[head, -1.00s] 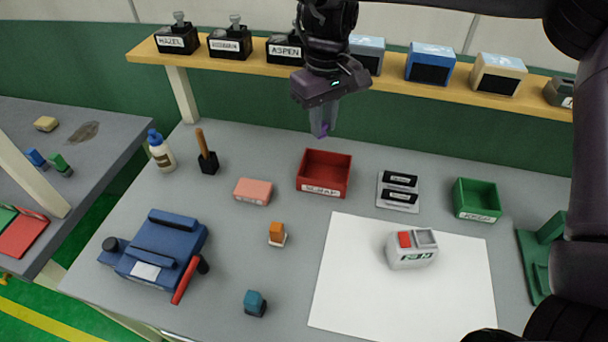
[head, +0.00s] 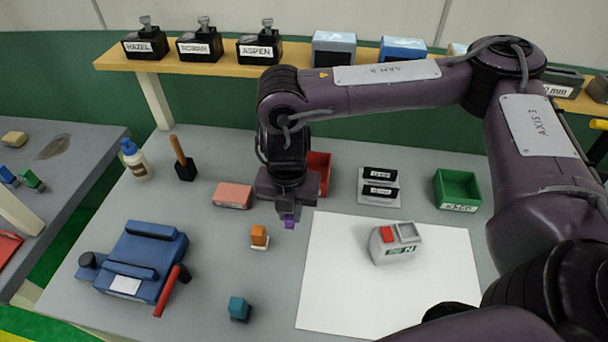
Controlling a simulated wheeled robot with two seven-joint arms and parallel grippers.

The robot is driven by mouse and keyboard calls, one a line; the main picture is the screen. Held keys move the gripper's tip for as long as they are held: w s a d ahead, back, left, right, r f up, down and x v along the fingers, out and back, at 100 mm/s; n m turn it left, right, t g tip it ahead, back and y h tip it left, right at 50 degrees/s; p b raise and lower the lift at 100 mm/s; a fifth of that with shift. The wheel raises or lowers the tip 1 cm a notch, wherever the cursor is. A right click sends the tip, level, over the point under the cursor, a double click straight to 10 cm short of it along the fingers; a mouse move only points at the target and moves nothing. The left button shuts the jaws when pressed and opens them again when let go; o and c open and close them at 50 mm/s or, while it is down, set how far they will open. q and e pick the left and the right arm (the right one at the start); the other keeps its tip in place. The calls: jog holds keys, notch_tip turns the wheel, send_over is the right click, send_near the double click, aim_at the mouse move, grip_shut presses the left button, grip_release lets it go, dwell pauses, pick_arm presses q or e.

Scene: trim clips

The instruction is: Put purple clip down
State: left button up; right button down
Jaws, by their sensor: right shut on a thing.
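The purple clip (head: 289,222) shows just below the fingers of my right gripper (head: 289,210). The gripper is shut on it and points down. I cannot tell whether the clip touches the grey table (head: 205,262) or hangs above it. The gripper is left of the white sheet (head: 340,290) and partly in front of the red bin (head: 320,165). An orange clip (head: 259,235) stands to its left, and a teal clip (head: 239,309) is nearer the front. My left gripper is not in view.
A blue vise-like tool (head: 145,258) with a red handle lies at left. A pink block (head: 233,195) is behind the orange clip. A white device (head: 395,242) stands on the sheet, and a green bin (head: 457,188) is at right. Bare table lies between the teal clip and the sheet.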

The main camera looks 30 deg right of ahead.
jog(key=w+d+p, duration=0.5)
jog(key=w+d, duration=0.5)
jog(key=w, duration=0.4)
jog(key=f, duration=0.2)
jog(key=f+p, duration=0.1)
jog(key=f, duration=0.3)
jog(key=shift+s+d+p, duration=0.1)
jog(key=shift+s+p, duration=0.25)
jog(key=shift+p, duration=0.05)
jog(key=shift+w+f, duration=0.1)
jog(key=shift+f, duration=0.4)
jog(key=shift+f, duration=0.1)
jog(key=c, duration=1.3)
grip_release()
jog(key=shift+c, duration=0.2)
